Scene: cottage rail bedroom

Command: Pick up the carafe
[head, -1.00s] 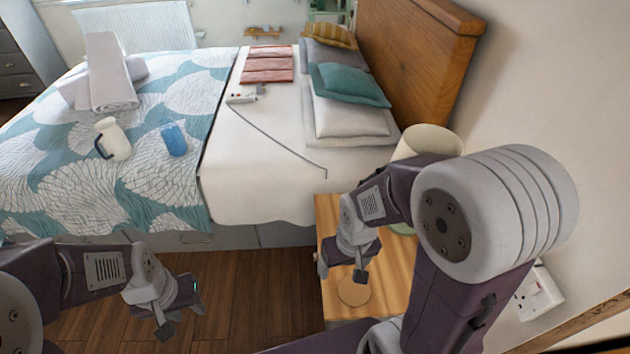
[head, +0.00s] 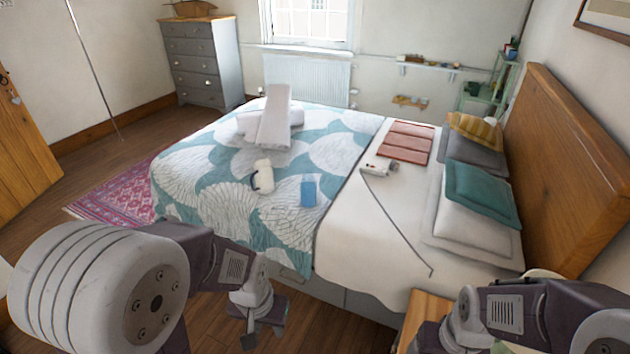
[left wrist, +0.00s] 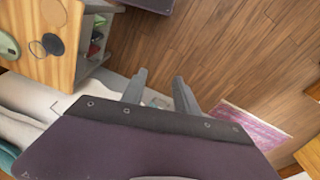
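The carafe (head: 262,177) is a white jug with a dark handle, on the patterned blue and white quilt near the middle of the bed. My left gripper (head: 263,324) is low in front of the bed's near side, well apart from the carafe and below it in the picture. In the left wrist view its two fingers (left wrist: 160,92) are spread with nothing between them. The carafe cannot be made out in that view. My right arm is at the lower right of the head view; its gripper (head: 428,338) is partly visible, its fingers unclear.
A blue cup (head: 308,191) stands just right of the carafe. Rolled white towels (head: 272,122) lie behind it. A white device (head: 377,168) with a long cord lies on the white sheet. A wooden bedside table (head: 424,309) is near my right arm.

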